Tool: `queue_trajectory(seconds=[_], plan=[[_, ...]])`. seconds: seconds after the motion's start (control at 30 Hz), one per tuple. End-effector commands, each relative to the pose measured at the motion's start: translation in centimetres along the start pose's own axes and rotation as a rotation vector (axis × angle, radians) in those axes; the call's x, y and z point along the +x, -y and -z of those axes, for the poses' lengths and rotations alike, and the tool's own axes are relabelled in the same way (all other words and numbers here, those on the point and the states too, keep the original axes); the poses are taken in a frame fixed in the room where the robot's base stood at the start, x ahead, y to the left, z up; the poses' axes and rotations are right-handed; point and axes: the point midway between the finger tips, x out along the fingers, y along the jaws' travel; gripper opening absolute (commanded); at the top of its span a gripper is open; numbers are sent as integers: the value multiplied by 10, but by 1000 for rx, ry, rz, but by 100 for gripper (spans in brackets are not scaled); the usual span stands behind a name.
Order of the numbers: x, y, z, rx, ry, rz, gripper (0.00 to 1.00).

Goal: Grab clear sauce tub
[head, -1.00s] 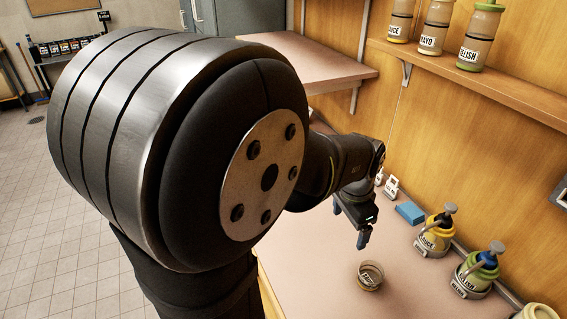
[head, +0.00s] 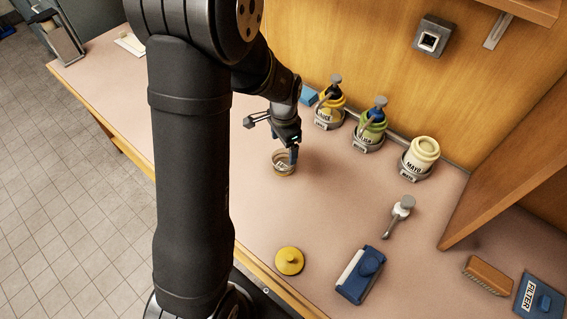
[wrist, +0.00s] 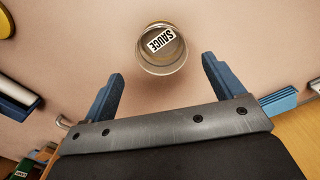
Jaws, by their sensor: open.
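The clear sauce tub (head: 284,164) is a small round see-through cup standing on the pink counter; its SAUCE label shows in the wrist view (wrist: 162,50). My gripper (head: 293,156) is just above and beside the tub in the head view. In the wrist view my gripper (wrist: 160,80) is open, with blue fingers set wide apart. The tub lies just beyond the fingertips, roughly centred between them, and nothing is held. In the head view a fingertip overlaps part of the tub, so contact cannot be told there.
Pump bottles (head: 330,104) and (head: 370,128) a mayo jar (head: 420,158) stand in holders along the wall. Counter around the tub is clear.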

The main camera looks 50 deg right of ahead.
Motion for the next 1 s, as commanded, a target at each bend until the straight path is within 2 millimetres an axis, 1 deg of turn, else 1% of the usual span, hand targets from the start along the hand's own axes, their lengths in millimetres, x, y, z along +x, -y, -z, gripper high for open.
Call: queue_trajectory(seconds=[0.03,0.1,0.37,0.5,0.63,0.8,1.0], plan=[[9,0,0,0,2,-2,87],[16,0,0,0,2,-2,87],[33,0,0,-1,1,-1,87],[53,1,0,-1,2,-2,87],[68,2,0,-1,1,-2,87],[76,2,1,0,0,0,87],[76,2,1,-1,0,0,87]])
